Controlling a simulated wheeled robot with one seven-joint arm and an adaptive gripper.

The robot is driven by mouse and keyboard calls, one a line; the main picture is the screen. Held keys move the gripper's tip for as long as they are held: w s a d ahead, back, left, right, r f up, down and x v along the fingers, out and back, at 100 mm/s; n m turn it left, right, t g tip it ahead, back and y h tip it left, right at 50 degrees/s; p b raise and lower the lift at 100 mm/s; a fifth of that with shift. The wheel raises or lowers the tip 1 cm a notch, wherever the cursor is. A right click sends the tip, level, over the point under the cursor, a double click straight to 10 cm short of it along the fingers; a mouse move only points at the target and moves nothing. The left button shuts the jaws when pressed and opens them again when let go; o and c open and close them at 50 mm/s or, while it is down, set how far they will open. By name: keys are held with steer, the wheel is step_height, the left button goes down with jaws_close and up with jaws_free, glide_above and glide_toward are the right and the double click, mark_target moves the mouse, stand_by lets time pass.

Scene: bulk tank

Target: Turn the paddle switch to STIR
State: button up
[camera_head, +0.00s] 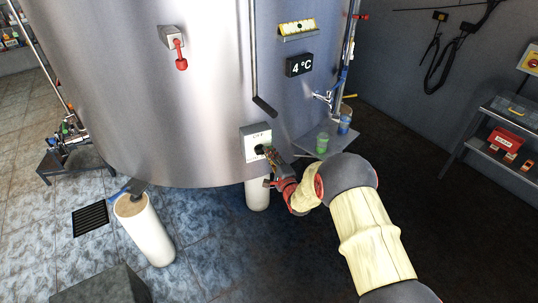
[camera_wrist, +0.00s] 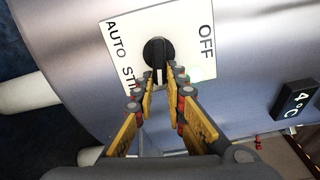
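The paddle switch is a black knob (camera_wrist: 155,52) on a white plate (camera_wrist: 182,28) fixed to the tank's curved wall. In the wrist view, OFF is printed at the plate's right, and AUTO and a partly hidden STIR at its left. The paddle's end points down in that view, towards my gripper. My gripper (camera_wrist: 161,76) has its fingertips a little apart, one on each side of the paddle's lower end. I cannot tell whether they press on it. In the head view my gripper (camera_head: 269,154) is at the plate (camera_head: 256,137) and covers part of it.
The steel tank (camera_head: 150,90) fills the middle. A red-handled valve (camera_head: 180,55), a 4 °C display (camera_head: 300,65) and a tap (camera_head: 325,97) are on its wall. A metal rack (camera_head: 500,125) stands far right.

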steer(key=o, duration=0.4)
steer(key=shift+o, duration=0.2)
steer(key=v, duration=1.2)
